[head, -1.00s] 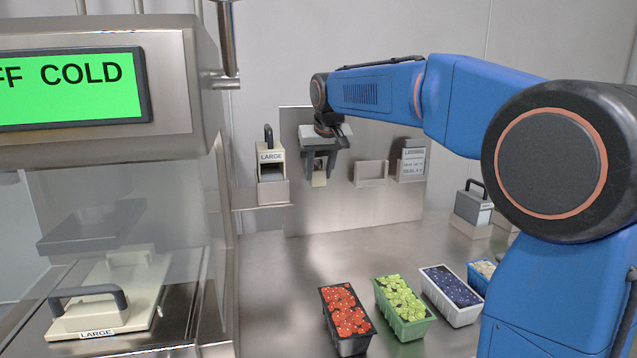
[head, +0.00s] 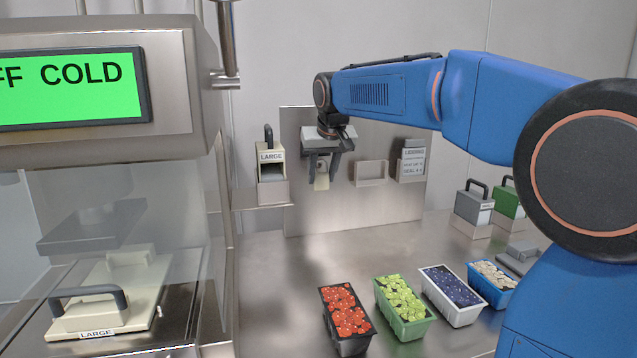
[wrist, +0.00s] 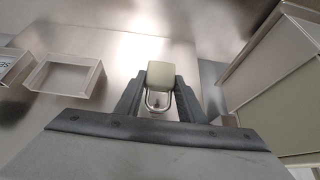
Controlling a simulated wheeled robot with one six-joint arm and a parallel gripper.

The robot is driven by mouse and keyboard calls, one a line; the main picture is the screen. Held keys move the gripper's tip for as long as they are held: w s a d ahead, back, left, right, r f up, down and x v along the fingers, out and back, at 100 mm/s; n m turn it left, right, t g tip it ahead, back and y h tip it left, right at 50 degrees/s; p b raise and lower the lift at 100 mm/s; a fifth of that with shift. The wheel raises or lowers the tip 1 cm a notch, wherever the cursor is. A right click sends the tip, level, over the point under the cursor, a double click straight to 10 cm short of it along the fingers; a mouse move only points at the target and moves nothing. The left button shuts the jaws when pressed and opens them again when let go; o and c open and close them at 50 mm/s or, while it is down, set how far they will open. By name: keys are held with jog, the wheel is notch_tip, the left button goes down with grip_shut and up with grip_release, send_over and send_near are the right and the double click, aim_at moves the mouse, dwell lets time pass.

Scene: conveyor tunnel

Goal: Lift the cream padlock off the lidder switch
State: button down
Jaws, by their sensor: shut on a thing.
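The cream padlock (wrist: 161,76) is between the fingertips of my gripper (wrist: 158,92) in the wrist view, with its metal shackle below the body in that picture. My gripper is shut on it. In the head view my gripper (head: 321,168) is in front of the steel back panel, and the padlock (head: 321,182) shows between and just below the fingers. The lidder switch cannot be made out clearly; a small pale fitting (wrist: 161,106) shows behind the shackle in the wrist view. I cannot tell whether the shackle is still around anything.
A cream block marked LARGE (head: 271,170) stands left of my gripper. An empty open holder (head: 371,172) and a holder with a printed card (head: 411,160) are to the right. Filled punnets, one of them red (head: 345,318), stand on the steel table below. A machine with a green display (head: 70,88) fills the left.

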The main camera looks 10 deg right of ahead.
jog(key=shift+s, duration=1.7)
